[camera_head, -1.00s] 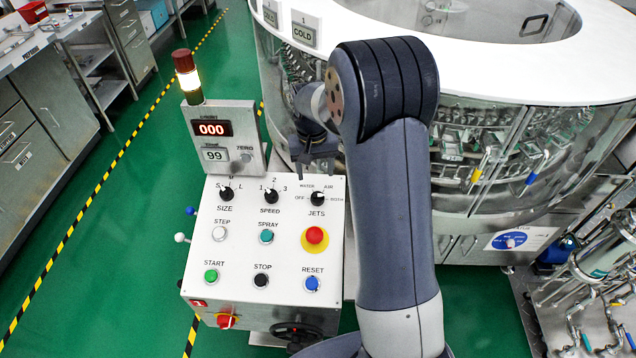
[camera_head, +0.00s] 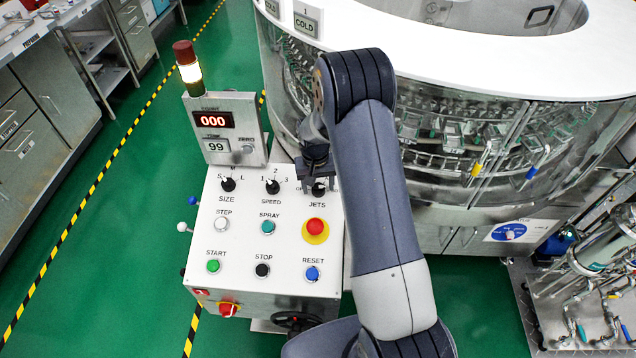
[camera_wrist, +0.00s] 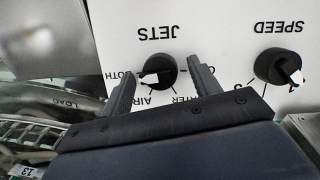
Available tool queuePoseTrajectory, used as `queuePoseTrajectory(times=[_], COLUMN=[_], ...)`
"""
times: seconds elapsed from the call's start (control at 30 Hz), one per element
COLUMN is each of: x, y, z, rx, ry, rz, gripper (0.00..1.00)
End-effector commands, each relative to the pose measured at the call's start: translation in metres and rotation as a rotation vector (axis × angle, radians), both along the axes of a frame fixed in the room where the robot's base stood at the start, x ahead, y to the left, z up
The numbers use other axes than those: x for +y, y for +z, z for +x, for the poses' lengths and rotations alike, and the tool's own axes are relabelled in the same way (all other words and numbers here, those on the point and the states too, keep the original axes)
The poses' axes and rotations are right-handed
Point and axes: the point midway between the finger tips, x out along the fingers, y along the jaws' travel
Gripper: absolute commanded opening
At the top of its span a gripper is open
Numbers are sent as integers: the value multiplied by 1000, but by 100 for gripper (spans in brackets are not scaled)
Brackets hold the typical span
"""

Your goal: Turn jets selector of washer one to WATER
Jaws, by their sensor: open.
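The jets selector (camera_head: 319,191) is a black knob at the upper right of washer one's white panel (camera_head: 240,240), partly hidden by my gripper (camera_head: 318,184) in the head view. In the wrist view the panel is upside down. The selector (camera_wrist: 158,71) appears between the two fingers of my open gripper (camera_wrist: 162,72), with space on both sides. Its white mark faces lower left, toward the BOTH and AIR side; I cannot tell exactly which label. Whether the fingertips reach the knob's depth is unclear.
The speed knob (camera_head: 272,186) and size knob (camera_head: 228,184) sit left of the selector. The red emergency button (camera_head: 315,227) is just below it. The display box (camera_head: 228,130) stands behind the panel, and the glass-walled washer drum (camera_head: 450,140) is behind my arm.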

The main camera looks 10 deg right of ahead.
Motion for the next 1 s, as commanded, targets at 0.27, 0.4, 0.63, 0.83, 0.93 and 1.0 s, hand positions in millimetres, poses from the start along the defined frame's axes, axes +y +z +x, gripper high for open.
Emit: queuePoseTrajectory(times=[0.27,0.4,0.63,0.83,0.93,1.0], x=[0,0,0,0,0,0], y=[-2,-2,-1,-1,-2,-2], z=[0,0,0,0,0,0], rx=[-1,-1,-1,-1,-1,0], ry=[0,0,0,0,3,10], rz=[0,0,0,0,-1,-2], gripper=[59,49,30,15,15,15])
